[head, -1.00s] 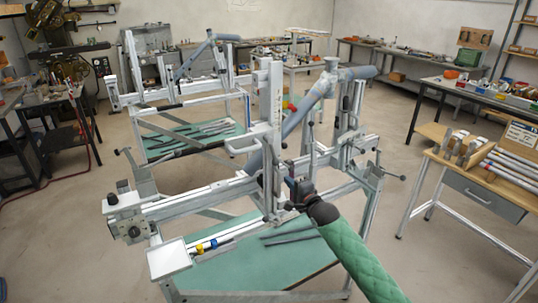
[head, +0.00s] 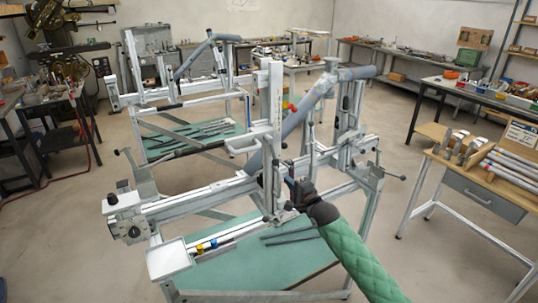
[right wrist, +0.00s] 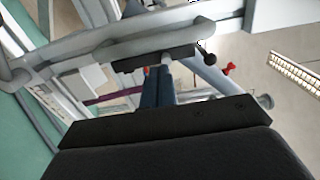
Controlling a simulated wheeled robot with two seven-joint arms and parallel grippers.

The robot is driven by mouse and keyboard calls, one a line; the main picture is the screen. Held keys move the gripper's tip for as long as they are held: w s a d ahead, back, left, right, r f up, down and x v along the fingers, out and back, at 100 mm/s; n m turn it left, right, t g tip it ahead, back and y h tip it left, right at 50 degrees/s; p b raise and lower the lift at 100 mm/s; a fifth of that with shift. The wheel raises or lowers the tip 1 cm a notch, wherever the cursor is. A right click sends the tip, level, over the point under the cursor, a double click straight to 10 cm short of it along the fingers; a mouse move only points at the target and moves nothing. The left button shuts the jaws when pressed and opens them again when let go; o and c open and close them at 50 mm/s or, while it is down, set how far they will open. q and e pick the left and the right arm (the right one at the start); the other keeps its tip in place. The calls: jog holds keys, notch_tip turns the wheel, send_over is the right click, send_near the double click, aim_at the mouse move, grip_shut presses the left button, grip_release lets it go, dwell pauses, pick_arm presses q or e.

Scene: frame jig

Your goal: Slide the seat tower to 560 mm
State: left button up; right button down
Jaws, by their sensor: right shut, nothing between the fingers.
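The seat tower (head: 275,130) is a pale upright post on the long horizontal rail of the near frame jig, with a scale strip on its face. A slanted blue-grey frame tube (head: 308,103) passes behind it. My right gripper (head: 290,183) is shut and empty, low beside the tower's right side, near its base. In the right wrist view its blue fingers (right wrist: 157,90) point toward a grey bar handle (right wrist: 120,45) and a dark block; I cannot tell whether they touch. The scale reading is too small to make out. My left gripper is not in view.
The near rail (head: 190,203) carries an end block with a black knob at left. A small white tray (head: 168,260) is at the front left. A second jig (head: 180,98) stands behind. A wooden-topped bench (head: 485,172) with tubes is at right. Open floor lies between.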

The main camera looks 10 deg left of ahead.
aim_at(270, 181)
dwell(0.4)
jog(key=shift+s+a+p, duration=0.35)
jog(key=shift+s+a, duration=0.3)
jog(key=shift+a, duration=0.25)
jog(key=shift+s+a+p, duration=0.35)
jog(key=shift+s+a, duration=0.3)
jog(key=shift+a, duration=0.3)
jog(key=shift+s+a+p, duration=0.35)
jog(key=shift+s+a, duration=0.3)
jog(key=shift+a, duration=0.25)
jog(key=shift+s+a, duration=0.25)
jog(key=shift+a, duration=0.05)
jog(key=shift+w+d, duration=0.2)
jog(key=shift+w+d, duration=0.4)
jog(key=shift+d, duration=0.25)
jog(key=shift+f, duration=0.1)
dwell(0.4)
